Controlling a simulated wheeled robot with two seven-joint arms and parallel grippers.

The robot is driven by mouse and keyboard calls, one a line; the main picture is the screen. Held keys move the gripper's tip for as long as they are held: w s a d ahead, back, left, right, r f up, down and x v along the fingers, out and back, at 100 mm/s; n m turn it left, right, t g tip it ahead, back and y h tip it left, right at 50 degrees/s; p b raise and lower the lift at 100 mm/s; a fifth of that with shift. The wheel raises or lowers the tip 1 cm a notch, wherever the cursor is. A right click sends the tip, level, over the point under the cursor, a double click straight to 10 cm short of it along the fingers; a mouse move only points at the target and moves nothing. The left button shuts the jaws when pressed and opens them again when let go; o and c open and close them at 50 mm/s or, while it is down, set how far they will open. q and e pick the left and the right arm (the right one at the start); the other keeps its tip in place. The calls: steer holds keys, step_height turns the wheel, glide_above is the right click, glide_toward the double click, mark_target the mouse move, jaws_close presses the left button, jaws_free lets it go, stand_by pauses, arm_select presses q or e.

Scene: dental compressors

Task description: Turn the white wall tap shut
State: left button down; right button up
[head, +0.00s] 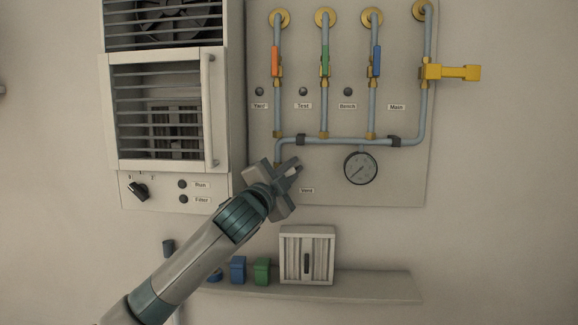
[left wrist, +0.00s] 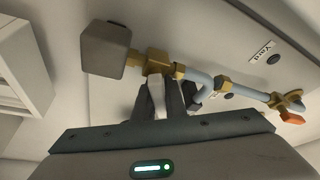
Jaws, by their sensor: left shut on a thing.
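The white tap handle (left wrist: 157,97) shows in the left wrist view between the two dark fingers of my left gripper (left wrist: 158,100), which is shut on it. The handle meets a brass valve body (left wrist: 158,61) on the pipe's end. In the head view, my left gripper (head: 289,170) is at the lower left of the pipe panel, just left of the "Vent" label. It hides most of the tap there; only a small pale bit of the handle (head: 292,171) shows between the fingers. My right gripper is in neither view.
A grey block (left wrist: 103,51) sits beyond the brass valve. Orange (head: 275,61), green (head: 325,61), blue (head: 376,61) and yellow (head: 455,72) handles are above. A gauge (head: 361,168) is to the right. A louvred cabinet (head: 158,110) stands left; a shelf (head: 370,288) is below.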

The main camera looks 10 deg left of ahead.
arm_select(q)
steer(key=shift+d+f+m+g, duration=0.1)
steer(key=shift+f+m+g, duration=0.3)
steer(key=shift+m, duration=0.65)
steer(key=shift+d+f+m+g, duration=0.1)
steer(key=shift+f+m+g, duration=0.25)
steer(key=shift+m, duration=0.65)
steer(key=shift+d+f+m+g, duration=0.1)
steer(key=shift+f+m+g, duration=0.3)
steer(key=shift+m, duration=0.65)
steer(key=c, duration=1.8)
jaws_free()
